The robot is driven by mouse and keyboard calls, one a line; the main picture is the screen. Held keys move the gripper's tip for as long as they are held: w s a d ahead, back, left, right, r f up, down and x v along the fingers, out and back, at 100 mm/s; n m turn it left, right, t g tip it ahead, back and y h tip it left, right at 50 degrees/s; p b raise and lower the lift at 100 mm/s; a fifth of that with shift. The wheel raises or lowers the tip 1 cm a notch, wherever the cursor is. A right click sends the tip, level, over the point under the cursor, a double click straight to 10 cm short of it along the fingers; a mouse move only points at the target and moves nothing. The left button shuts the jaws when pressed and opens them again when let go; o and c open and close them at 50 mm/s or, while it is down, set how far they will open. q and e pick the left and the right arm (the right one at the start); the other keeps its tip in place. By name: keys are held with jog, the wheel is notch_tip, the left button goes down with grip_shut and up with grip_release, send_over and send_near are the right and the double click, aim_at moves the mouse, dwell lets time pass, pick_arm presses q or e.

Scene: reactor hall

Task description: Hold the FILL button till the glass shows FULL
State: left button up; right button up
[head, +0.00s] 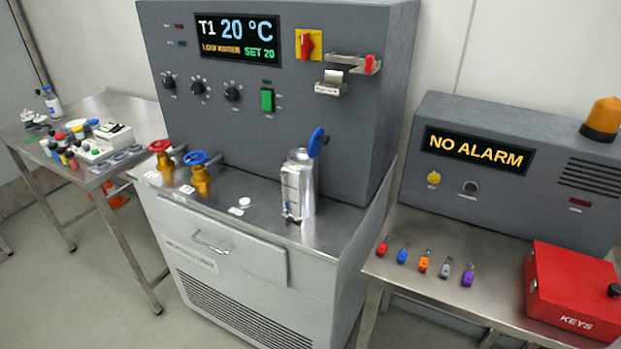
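A silvery upright vessel (301,188) stands on the steel worktop of the grey machine, with a blue round handle (317,142) at its upper right. A narrow upright strip on its front left side may be the glass; no level or FULL mark is readable. A small white round button (244,202) sits on the worktop left of the vessel, with a white label (236,211) beside it. The label is too small to read, so I cannot tell if it says FILL. Neither of my grippers is in view, and nothing touches the button or the vessel.
Red (160,147) and blue (194,158) valve wheels stand left of the button. The display (237,39) reads T1 20 °C, SET 20, with small amber text. A right bench holds coloured key tags, a red KEYS box (573,290) and a NO ALARM panel (478,150).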

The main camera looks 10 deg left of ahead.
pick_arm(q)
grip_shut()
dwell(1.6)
